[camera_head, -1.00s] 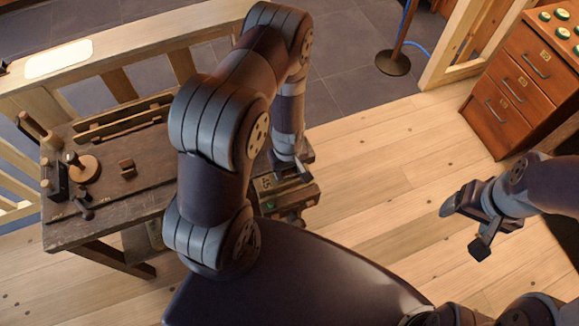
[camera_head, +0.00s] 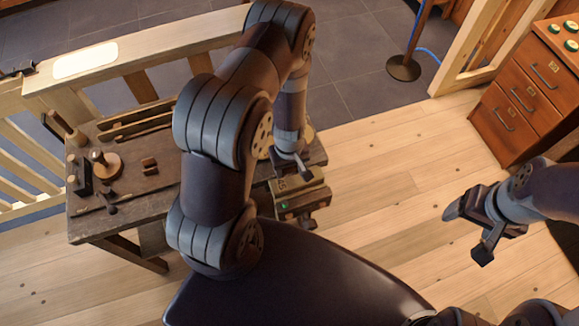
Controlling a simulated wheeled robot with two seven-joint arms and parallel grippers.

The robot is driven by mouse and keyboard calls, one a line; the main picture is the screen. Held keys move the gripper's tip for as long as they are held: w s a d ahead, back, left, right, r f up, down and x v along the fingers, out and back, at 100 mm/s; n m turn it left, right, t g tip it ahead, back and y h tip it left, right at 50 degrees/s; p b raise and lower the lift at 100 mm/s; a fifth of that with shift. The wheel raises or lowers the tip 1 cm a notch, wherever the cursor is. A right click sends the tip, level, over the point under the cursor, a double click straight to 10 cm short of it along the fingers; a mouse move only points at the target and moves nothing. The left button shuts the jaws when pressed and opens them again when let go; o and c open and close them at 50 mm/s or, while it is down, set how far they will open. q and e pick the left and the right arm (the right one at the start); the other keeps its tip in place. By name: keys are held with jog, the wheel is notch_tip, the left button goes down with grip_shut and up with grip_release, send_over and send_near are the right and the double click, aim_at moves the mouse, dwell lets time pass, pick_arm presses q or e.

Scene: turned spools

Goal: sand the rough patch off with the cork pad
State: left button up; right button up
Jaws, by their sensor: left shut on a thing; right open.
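My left gripper (camera_head: 303,168) points down over the right end of the dark wooden workbench (camera_head: 140,192). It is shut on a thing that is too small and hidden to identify. A pale round wooden piece (camera_head: 309,133) shows partly behind my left wrist; any rough patch on it cannot be made out. A small brown block (camera_head: 149,165) lies mid-bench; I cannot tell whether it is the cork pad. A round wooden piece with an upright knob (camera_head: 106,165) stands to its left. My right gripper (camera_head: 465,233) is open and empty over the floor, away from the bench.
A boxy device with a green light (camera_head: 300,200) is at the bench's right end. A dark hand tool (camera_head: 110,206) lies at the front left. A wooden rail (camera_head: 150,55) runs behind. A drawer cabinet (camera_head: 530,95) stands at right. The floor (camera_head: 390,180) between is clear.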

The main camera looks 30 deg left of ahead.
pick_arm(q)
notch_tip(320, 180, up, 2)
jog(key=shift+s+a+r+p, duration=0.1)
jog(key=shift+p, duration=0.6)
jog(key=shift+r+p, duration=0.4)
jog(key=shift+p, duration=0.05)
jog(key=shift+w, duration=0.2)
